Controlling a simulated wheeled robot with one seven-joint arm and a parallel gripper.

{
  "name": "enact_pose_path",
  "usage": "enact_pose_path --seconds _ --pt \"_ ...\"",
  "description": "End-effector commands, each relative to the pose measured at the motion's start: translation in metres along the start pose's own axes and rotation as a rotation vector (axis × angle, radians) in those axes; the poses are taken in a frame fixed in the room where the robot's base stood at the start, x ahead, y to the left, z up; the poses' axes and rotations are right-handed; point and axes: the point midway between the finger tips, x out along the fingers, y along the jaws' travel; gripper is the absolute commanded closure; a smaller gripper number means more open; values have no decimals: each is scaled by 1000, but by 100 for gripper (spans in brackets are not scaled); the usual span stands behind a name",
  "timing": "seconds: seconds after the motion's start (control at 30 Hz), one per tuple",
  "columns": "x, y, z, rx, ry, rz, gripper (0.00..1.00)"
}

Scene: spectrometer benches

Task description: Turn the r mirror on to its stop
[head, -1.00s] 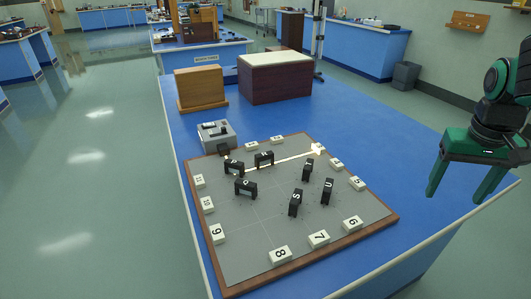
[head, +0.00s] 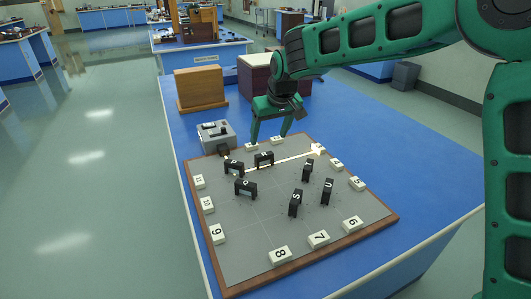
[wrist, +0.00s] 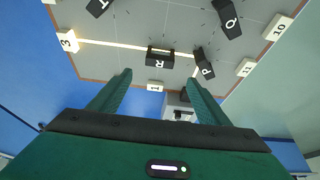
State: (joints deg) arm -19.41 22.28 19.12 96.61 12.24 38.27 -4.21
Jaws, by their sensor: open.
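The R mirror (head: 264,159) is a small black upright block on the grey board, near its far edge. It also shows in the wrist view (wrist: 160,57), with its letter facing the camera. My gripper (head: 269,140) is open and empty, pointing down above the board's far edge, just beyond the R mirror. In the wrist view, my fingers (wrist: 158,78) are spread wide, and the R mirror lies ahead of the gap, apart from both. A bright beam (wrist: 112,45) runs from the P mirror (wrist: 204,62) past R to tile 3 (wrist: 68,42).
The P mirror (head: 233,167) and Q mirror (head: 246,188) stand close left of R. The T mirror (head: 308,170), S mirror (head: 295,203) and U mirror (head: 328,191) stand right. A grey lamp box (head: 216,135) sits at the far-left corner. Numbered tiles line the wooden-rimmed board (head: 330,235).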

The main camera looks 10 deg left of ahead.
Motion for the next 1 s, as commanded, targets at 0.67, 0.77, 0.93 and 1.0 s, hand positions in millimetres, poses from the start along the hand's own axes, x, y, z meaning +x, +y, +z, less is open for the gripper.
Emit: enact_pose_path --seconds 0.67,0.77,0.93,1.0 --pt "95 1 1 2 0 2 30" --pt "98 2 1 2 -1 2 30" --pt "99 2 1 2 -1 2 30" --pt "99 2 1 2 -1 2 30"
